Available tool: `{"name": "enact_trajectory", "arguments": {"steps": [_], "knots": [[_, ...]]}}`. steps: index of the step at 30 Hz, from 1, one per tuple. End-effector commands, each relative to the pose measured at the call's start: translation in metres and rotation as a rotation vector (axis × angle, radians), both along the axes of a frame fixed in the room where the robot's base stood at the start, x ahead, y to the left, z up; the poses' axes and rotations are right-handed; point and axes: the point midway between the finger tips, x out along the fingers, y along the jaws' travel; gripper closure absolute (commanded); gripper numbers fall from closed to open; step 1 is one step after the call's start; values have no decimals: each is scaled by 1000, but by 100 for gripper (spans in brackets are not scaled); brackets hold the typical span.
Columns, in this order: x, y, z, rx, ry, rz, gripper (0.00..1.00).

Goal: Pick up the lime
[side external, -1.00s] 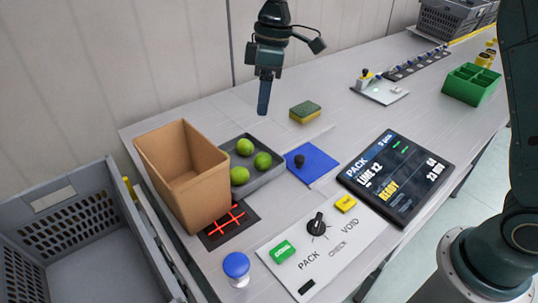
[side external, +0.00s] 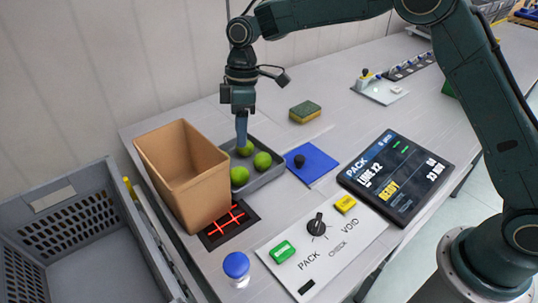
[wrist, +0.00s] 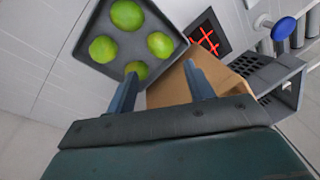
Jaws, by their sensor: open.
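Several green limes sit in a shallow grey tray (side external: 268,178). In the side view one lime (side external: 262,160) is at the right, one (side external: 239,176) at the front, and one (side external: 246,150) at the back, partly behind my fingers. The wrist view shows the tray (wrist: 131,44) with limes at its far corner (wrist: 127,15), left (wrist: 103,49), right (wrist: 160,44) and near corner (wrist: 137,69). My gripper (side external: 241,143) is open and empty, pointing down over the tray's back part. In the wrist view the near-corner lime lies beside the left fingertip, between the fingers (wrist: 161,69); contact cannot be told.
A tall open cardboard box (side external: 182,165) stands just left of the tray. A blue mat (side external: 315,168) with a dark knob is at the right, a sponge (side external: 305,112) behind. A grey crate (side external: 85,240) is at the left.

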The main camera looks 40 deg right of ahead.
Motion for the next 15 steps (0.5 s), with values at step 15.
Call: {"name": "enact_trajectory", "arguments": {"steps": [15], "knots": [[-5,9,-60,-1,0,1,47]]}}
